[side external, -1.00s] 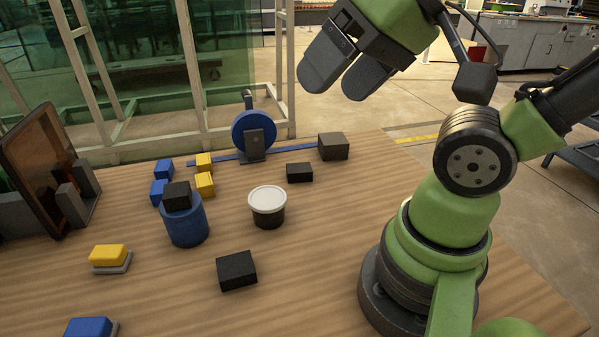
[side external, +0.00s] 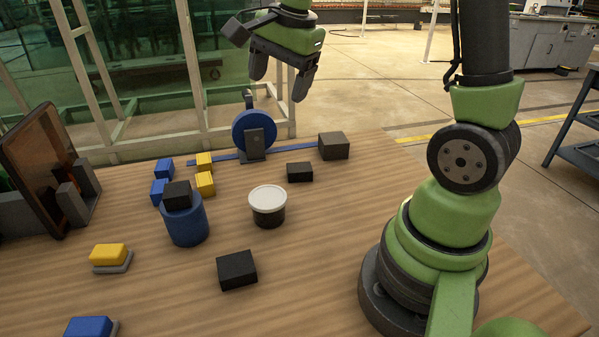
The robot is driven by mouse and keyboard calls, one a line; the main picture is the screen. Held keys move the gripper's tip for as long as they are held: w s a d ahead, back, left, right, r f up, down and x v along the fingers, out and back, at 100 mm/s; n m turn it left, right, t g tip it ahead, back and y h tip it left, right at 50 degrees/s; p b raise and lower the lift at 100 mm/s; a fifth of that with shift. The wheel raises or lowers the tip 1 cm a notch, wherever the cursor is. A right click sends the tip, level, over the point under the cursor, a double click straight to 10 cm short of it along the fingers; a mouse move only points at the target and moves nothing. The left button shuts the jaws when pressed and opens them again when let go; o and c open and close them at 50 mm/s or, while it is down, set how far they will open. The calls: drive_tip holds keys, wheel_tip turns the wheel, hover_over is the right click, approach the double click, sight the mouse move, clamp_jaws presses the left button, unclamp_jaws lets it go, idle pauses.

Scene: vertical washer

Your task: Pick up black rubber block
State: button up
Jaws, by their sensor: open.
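Several dark blocks are in view, and I cannot tell which is the rubber one. A black block (side external: 237,270) lies on the table at the front middle. A smaller black block (side external: 300,172) lies behind the white-lidded tub. A larger dark grey-brown block (side external: 334,146) sits near the back right edge. Another black block (side external: 177,195) rests on top of the blue cylinder (side external: 186,224). My gripper (side external: 279,91) is open and empty, fingers pointing down, high above the back of the table and apart from every block.
A white-lidded black tub (side external: 267,206) stands mid-table. A blue wheel on a stand (side external: 254,134) is at the back. Blue blocks (side external: 161,190) and yellow blocks (side external: 205,183) lie left of centre. A framed brown panel (side external: 45,165) stands at far left.

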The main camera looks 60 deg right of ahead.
drive_tip(key=w+d+f+m+g, duration=0.1)
drive_tip(key=d+f+m, duration=0.2)
drive_tip(key=f, duration=0.2)
drive_tip(key=w+d+f+m+g, duration=0.1)
drive_tip(key=d+f+m, duration=0.2)
drive_tip(key=d+f, duration=0.1)
drive_tip(key=d+f+m+g, duration=0.1)
drive_tip(key=d+f+m, duration=0.3)
drive_tip(key=f, duration=0.2)
drive_tip(key=shift+w+f, duration=0.15)
drive_tip(key=shift+w, duration=0.25)
hover_over(299, 167)
drive_tip(key=shift+m, duration=0.3)
wheel_tip(299, 167, down, 4)
drive_tip(key=shift+f, duration=0.25)
wheel_tip(299, 167, down, 6)
drive_tip(key=shift+r, duration=0.1)
drive_tip(key=c, duration=1)
